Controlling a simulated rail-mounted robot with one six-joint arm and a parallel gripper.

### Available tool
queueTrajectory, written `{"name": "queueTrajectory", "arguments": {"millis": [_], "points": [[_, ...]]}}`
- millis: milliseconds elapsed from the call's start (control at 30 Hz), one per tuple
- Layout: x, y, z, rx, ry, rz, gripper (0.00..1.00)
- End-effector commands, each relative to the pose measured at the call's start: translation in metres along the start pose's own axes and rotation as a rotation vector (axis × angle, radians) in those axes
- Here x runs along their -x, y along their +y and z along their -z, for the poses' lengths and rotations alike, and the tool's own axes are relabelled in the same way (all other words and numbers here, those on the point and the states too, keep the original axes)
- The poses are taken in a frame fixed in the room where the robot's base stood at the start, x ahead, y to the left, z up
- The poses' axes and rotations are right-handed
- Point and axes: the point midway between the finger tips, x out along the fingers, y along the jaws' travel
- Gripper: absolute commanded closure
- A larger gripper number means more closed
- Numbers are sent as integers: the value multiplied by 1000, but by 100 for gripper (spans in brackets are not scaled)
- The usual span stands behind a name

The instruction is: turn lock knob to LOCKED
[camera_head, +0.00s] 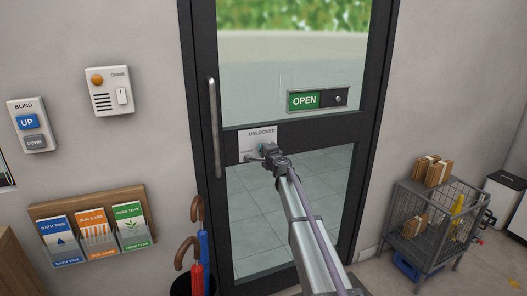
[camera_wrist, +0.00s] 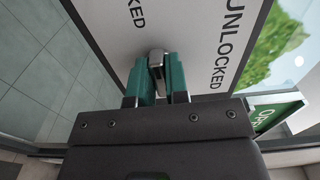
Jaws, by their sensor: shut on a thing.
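The white lock plate (camera_head: 247,141) is on the glass door's dark middle rail and reads UNLOCKED in large letters. The metal lock knob (camera_wrist: 157,60) sits between the green fingers of my gripper (camera_wrist: 158,75). My gripper is shut on the knob, right in front of the plate. In the head view my gripper (camera_head: 266,150) hides much of the knob, and I cannot tell which end of it is the pointer.
A green OPEN sign (camera_head: 304,100) is on the door above right, with the long door handle (camera_head: 214,125) at left. An umbrella stand (camera_head: 183,286) with umbrellas is below left. A wire cart (camera_head: 435,215) with parcels stands right. Chime and blind panels (camera_head: 108,91) are on the left wall.

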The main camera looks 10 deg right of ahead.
Motion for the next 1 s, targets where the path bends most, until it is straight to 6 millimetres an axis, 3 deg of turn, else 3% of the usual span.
{"name": "queueTrajectory", "arguments": {"millis": [267, 300, 533, 833, 1000], "points": [[-1, 0, 0, 2, 0, 0, 100], [-1, 0, 0, 2, 0, 0, 81], [-1, 0, 0, 1, 0, 0, 60], [2, 0, 0, 1, 0, 0, 60], [25, 0, -1, 0, 0, 0, 60]]}}
